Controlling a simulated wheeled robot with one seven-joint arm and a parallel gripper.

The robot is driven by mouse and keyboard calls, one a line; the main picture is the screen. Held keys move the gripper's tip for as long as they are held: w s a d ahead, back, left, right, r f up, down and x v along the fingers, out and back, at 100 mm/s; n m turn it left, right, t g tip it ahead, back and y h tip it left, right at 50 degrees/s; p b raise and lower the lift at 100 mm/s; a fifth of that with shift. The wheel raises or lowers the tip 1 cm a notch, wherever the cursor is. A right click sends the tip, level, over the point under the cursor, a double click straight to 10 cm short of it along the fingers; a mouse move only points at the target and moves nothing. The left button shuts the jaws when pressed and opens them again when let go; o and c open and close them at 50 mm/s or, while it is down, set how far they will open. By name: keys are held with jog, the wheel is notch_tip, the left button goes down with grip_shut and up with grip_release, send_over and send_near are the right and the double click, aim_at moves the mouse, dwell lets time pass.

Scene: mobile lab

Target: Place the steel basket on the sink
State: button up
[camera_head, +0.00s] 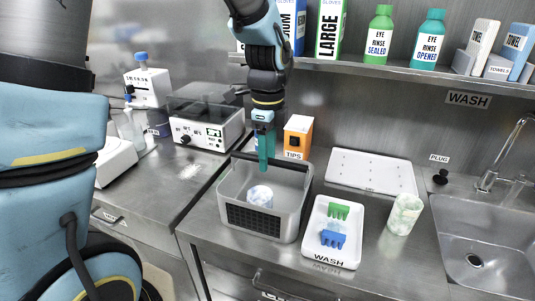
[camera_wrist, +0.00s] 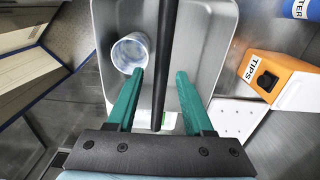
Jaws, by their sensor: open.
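The steel basket (camera_head: 288,222) stands on the steel counter, left of the wash tray, with a dark mesh panel on its front. A whitish cup (camera_head: 260,196) is inside it; the cup also shows in the wrist view (camera_wrist: 130,52). My gripper (camera_head: 264,166) reaches down over the basket's back part. In the wrist view its green fingers (camera_wrist: 160,74) are apart, one on each side of a dark bar (camera_wrist: 167,25) that crosses the basket (camera_wrist: 208,40). I cannot tell whether they touch the bar. The sink (camera_head: 490,235) is at the far right, its visible basin empty.
A white WASH tray (camera_head: 318,255) with green and blue pieces, a pale cup (camera_head: 404,214) and a white flat tray (camera_head: 372,172) stand between basket and sink. An orange TIPS box (camera_head: 298,132) is behind the basket. A shelf (camera_head: 400,75) with bottles overhangs the back. The faucet (camera_head: 488,180) rises behind the sink.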

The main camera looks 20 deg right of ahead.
jog(key=shift+r, duration=0.1)
notch_tip(320, 180, up, 12)
jog(key=b, duration=0.1)
jog(key=a+f+n, duration=0.4)
jog(key=a+n, duration=0.4)
jog(key=a, duration=0.1)
jog(key=w+a+f+n+t, duration=0.1)
jog(key=a+f+n, duration=0.3)
jog(key=a+n, duration=0.5)
jog(key=w+a+f+n, duration=0.1)
jog(key=a+f+n, duration=0.3)
jog(key=a+n, duration=0.4)
jog(key=shift+w+a+f+n+t, duration=0.3)
jog(key=shift+a+f, duration=0.1)
jog(key=shift+a, duration=0.7)
